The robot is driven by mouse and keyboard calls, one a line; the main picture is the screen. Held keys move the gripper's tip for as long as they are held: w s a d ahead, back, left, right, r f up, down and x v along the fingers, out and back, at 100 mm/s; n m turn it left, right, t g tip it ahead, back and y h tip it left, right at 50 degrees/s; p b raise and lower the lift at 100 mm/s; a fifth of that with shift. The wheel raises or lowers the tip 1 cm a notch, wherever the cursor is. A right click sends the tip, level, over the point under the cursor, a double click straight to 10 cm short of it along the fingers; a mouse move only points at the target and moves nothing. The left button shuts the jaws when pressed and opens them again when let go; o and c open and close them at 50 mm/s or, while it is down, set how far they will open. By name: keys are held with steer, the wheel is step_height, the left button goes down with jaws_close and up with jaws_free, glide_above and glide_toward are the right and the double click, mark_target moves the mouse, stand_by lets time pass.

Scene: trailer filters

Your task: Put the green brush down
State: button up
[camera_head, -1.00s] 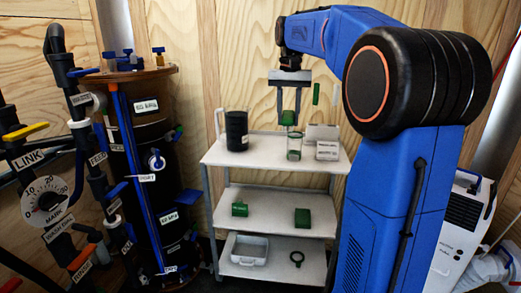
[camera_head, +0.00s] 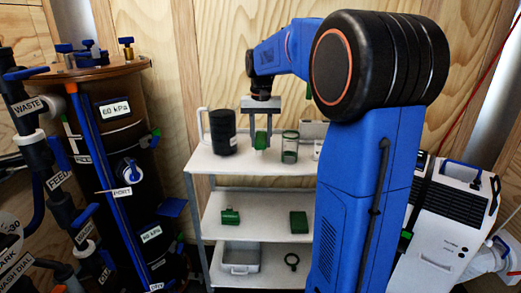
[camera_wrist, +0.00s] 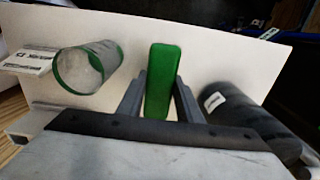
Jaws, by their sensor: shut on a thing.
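The green brush (camera_wrist: 161,82) shows in the wrist view as a long green block between the two grey fingers. My gripper (camera_head: 261,138) is shut on it, pointing down over the top shelf of the white cart (camera_head: 240,168). In the head view the brush (camera_head: 261,140) sits low between the fingers, between a black canister and a glass jar. I cannot tell whether its lower end touches the shelf.
On the top shelf stand the black canister (camera_head: 223,133) on the left and the green-rimmed glass jar (camera_head: 290,147) on the right. Lower shelves hold green pieces (camera_head: 299,222), a white bin (camera_head: 240,258) and a black ring (camera_head: 291,261). A black tank (camera_head: 118,160) stands left.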

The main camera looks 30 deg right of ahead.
steer(key=shift+f, duration=1.9)
steer(key=shift+f, duration=0.15)
steer(key=o, duration=1.1)
steer(key=shift+o, duration=0.2)
